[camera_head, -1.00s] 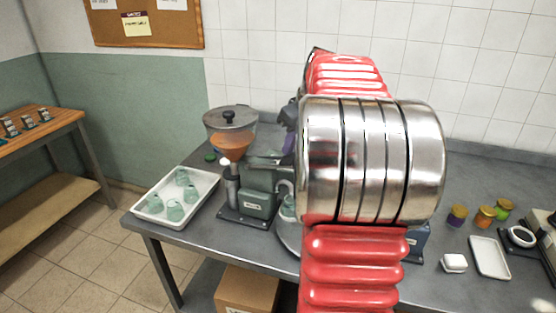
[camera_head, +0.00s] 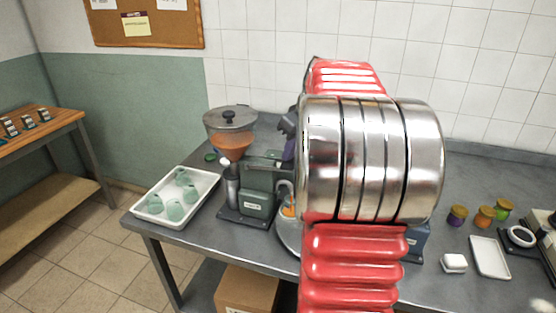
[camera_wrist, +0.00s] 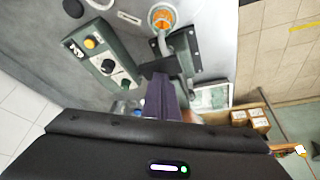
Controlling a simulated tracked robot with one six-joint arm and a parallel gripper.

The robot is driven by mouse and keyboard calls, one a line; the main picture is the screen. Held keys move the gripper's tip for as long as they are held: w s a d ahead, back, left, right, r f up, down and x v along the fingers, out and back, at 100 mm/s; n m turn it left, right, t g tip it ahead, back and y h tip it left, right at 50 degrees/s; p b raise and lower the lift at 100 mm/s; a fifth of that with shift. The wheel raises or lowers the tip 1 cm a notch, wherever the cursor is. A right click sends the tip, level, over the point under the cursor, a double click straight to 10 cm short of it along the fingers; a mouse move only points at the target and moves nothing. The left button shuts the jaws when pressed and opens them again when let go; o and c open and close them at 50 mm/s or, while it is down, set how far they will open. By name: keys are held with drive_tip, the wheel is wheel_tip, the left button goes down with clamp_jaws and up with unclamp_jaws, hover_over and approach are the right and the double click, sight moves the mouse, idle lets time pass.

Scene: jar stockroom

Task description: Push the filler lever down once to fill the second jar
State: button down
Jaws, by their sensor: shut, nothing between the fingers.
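The filler (camera_head: 258,195) is a green machine with an orange-filled hopper (camera_head: 230,135), standing left of my arm. A dark bar, apparently its lever (camera_head: 264,162), runs from it toward my gripper. A jar (camera_head: 288,211) under the spout shows orange contents; its orange mouth also shows in the wrist view (camera_wrist: 163,17). My gripper (camera_head: 289,148) has purple fingers, shut and empty, close to the bar's end. In the wrist view the fingertips (camera_wrist: 160,80) lie by a dark bar (camera_wrist: 160,66); I cannot tell whether they touch. My arm hides part of the bench.
A white tray (camera_head: 208,185) with several empty green jars stands left of the filler. A green control box (camera_wrist: 100,55) with a yellow button is near my fingers. Several lidded small jars (camera_head: 484,216) and a small white tray (camera_head: 490,257) are at the right.

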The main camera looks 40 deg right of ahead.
sight(291, 162)
drive_tip(key=shift+s+d+f, duration=0.1)
drive_tip(key=shift+s+f, duration=0.1)
drive_tip(key=shift+f, duration=1.75)
drive_tip(key=shift+r, duration=2.95)
drive_tip(key=shift+r, duration=0.1)
wheel_tip(291, 162, up, 5)
drive_tip(key=shift+f, duration=0.1)
drive_tip(key=shift+w, duration=0.1)
